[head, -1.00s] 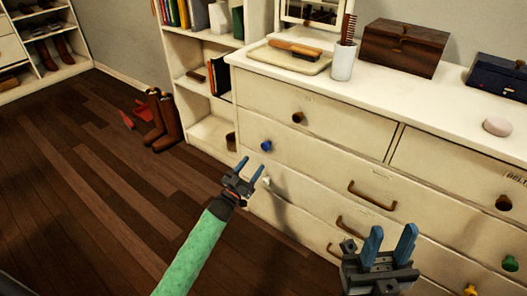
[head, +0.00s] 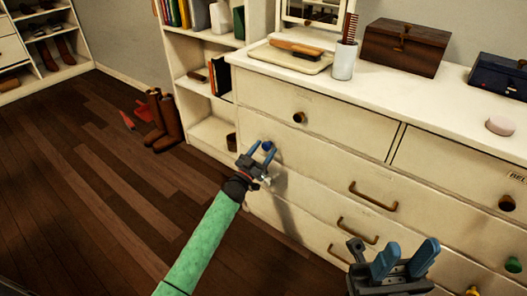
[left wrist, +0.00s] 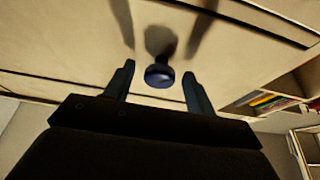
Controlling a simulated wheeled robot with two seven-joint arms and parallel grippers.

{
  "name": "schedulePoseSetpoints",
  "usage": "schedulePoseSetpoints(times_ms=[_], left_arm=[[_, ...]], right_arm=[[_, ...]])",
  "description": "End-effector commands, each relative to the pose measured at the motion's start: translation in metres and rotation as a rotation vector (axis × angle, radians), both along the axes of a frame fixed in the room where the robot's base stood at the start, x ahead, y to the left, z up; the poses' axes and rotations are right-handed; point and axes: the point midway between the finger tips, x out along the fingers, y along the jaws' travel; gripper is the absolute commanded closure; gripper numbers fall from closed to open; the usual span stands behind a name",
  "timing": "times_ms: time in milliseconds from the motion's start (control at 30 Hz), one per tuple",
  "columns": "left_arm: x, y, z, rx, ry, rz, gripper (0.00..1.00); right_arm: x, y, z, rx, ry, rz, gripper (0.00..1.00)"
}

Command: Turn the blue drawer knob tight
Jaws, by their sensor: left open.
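The blue drawer knob (head: 267,146) is a small round knob on the front of a cream dresser drawer. It also shows in the left wrist view (left wrist: 159,75). My left gripper (head: 263,148) is open at the knob. In the left wrist view my left gripper (left wrist: 159,72) has one finger on each side of the knob, with a gap on both sides, so neither finger touches it. My right gripper (head: 405,258) is open and empty, in front of the lower dresser drawers at the right.
The dresser (head: 325,172) has other knobs, including a dark one (head: 299,117) above the blue one, and curved handles (head: 372,196). A white bookshelf (head: 212,138) adjoins it at the left. Brown boots (head: 166,120) stand on the floor.

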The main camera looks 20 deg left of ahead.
Motion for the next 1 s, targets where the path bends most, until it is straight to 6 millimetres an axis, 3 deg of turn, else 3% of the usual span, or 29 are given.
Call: schedulePoseSetpoints(times_ms=[67, 200, 300, 700, 1000], left_arm=[[0.000, 0.000, 0.000, 0.000, 0.000, 0.000, 0.47], [0.000, 0.000, 0.000, 0.000, 0.000, 0.000, 0.74], [0.000, 0.000, 0.000, 0.000, 0.000, 0.000, 0.88], [0.000, 0.002, 0.002, 0.073, -0.028, 0.000, 0.88], [0.001, 0.004, 0.004, 0.271, -0.098, 0.000, 0.88]], right_arm=[[0.000, 0.000, 0.000, 0.000, 0.000, 0.000, 0.64], [0.000, 0.000, 0.000, 0.000, 0.000, 0.000, 0.64], [0.000, 0.000, 0.000, 0.000, 0.001, 0.000, 0.64], [0.001, -0.001, 0.005, -0.004, -0.001, -0.008, 0.64], [0.082, 0.025, -0.064, -0.106, 0.394, 0.003, 0.64]])
